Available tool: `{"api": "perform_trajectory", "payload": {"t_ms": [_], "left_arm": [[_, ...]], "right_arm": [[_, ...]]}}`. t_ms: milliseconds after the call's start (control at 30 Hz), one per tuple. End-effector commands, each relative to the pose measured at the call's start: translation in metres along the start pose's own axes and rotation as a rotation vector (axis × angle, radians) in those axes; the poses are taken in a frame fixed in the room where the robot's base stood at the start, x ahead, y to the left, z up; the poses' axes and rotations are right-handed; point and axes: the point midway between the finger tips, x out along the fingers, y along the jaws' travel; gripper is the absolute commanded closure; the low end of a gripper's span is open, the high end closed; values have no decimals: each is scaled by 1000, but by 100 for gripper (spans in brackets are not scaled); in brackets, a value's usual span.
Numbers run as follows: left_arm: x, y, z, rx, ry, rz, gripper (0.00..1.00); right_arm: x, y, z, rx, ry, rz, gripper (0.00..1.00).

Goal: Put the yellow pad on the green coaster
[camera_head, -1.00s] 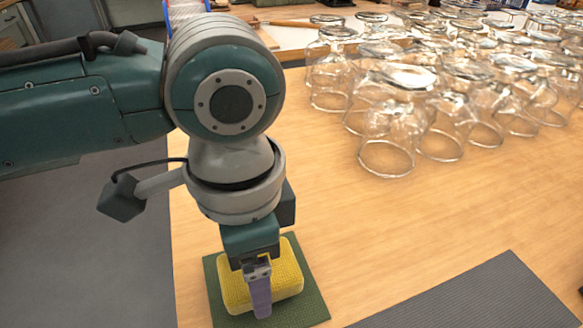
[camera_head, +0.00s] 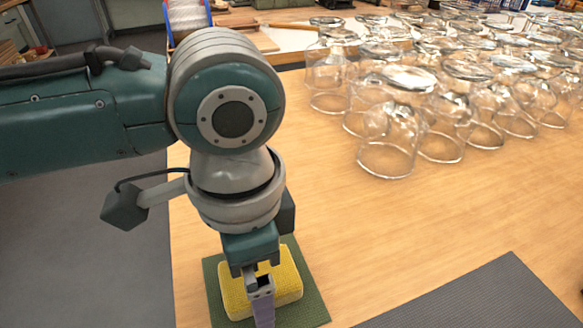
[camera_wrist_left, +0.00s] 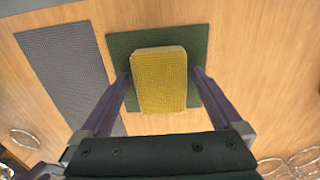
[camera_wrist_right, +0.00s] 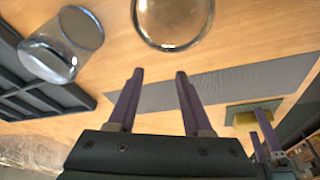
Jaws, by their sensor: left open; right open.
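The yellow pad (camera_head: 284,284) lies on the green coaster (camera_head: 312,303) at the table's near left. My left gripper (camera_head: 262,312) is above the pad, pointing down. Its fingers (camera_wrist_left: 162,73) stand open on either side of the pad with gaps between. My right gripper (camera_wrist_right: 157,75) is open and empty, away from the pad. The right wrist view also shows the pad (camera_wrist_right: 244,120) at right.
Several upside-down glasses (camera_head: 386,155) crowd the table's back right. In the right wrist view a glass (camera_wrist_right: 60,45) and another (camera_wrist_right: 172,18) are beyond my right gripper. A grey mat (camera_head: 470,300) lies right of the coaster. The wooden table between is clear.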

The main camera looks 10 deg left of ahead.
Motion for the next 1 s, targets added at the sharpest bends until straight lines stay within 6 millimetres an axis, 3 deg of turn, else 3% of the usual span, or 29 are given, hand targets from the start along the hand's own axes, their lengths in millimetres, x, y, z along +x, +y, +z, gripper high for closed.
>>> {"api": "perform_trajectory", "payload": {"t_ms": [400,533,833,1000], "left_arm": [[-87,-1,-1,0,4,-1,0],[-108,0,-1,0,4,-1,0],[-119,3,-1,0,9,6,0],[-106,34,-12,-19,122,60,0]], "right_arm": [[-28,1,-9,1,0,-1,50],[-32,1,-10,1,1,-1,50],[-34,1,-11,0,1,0,50],[-33,1,-11,0,1,0,50]]}}
